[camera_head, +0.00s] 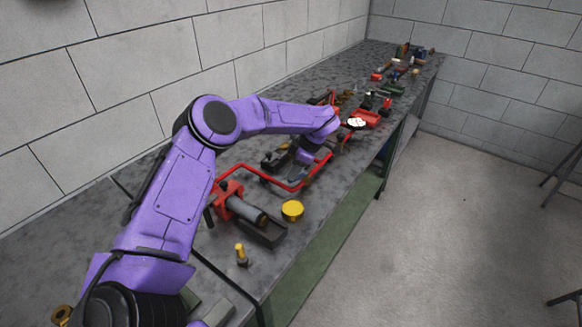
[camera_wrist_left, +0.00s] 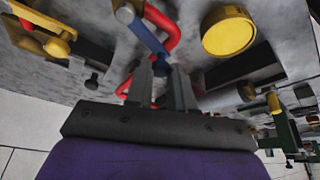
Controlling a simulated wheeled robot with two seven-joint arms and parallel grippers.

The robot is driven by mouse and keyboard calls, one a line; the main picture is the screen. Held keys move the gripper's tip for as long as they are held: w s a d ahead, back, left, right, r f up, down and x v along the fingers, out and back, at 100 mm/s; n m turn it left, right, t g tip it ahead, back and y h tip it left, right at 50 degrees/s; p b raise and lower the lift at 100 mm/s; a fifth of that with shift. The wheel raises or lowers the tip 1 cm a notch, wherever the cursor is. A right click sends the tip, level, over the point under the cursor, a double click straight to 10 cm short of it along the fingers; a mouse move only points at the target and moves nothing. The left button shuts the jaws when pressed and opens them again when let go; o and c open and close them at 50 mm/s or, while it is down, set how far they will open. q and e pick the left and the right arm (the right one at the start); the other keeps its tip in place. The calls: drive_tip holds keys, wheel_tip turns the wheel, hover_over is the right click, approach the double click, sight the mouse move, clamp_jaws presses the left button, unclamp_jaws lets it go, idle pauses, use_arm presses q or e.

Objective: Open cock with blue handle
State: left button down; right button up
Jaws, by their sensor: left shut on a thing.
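The blue handle (camera_wrist_left: 150,38) shows in the left wrist view as a short bar slanting from a light metal end down to my fingers. It lies beside a bent red pipe (camera_wrist_left: 163,22). My left gripper (camera_wrist_left: 163,65) is shut on the lower end of the blue handle, which sits between its fingertips. In the head view my left gripper (camera_head: 298,174) reaches down beside the red pipe (camera_head: 290,188) on the bench. The handle is too small and covered to make out clearly there. My right gripper is not in view.
A yellow round cap (camera_head: 292,211) and a red and grey pump part (camera_head: 240,207) lie nearer on the grey bench (camera_head: 180,240). A small yellow-topped fitting (camera_head: 241,255) stands near the front edge. More red parts lie farther along. A block wall runs behind.

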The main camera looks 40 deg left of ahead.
use_arm(q)
drive_tip(key=shift+d+n+g+h, duration=0.25)
drive_tip(key=shift+d+n, duration=0.2)
drive_tip(key=shift+n, duration=0.45)
drive_tip(key=shift+d+n+g+h, duration=0.15)
drive_tip(key=shift+d+n+g, duration=0.2)
drive_tip(key=shift+n, duration=0.55)
drive_tip(key=shift+d, duration=0.1)
drive_tip(key=c, duration=1)
unclamp_jaws()
drive_tip(key=shift+b+v, duration=0.75)
drive_tip(key=shift+v, duration=4.55)
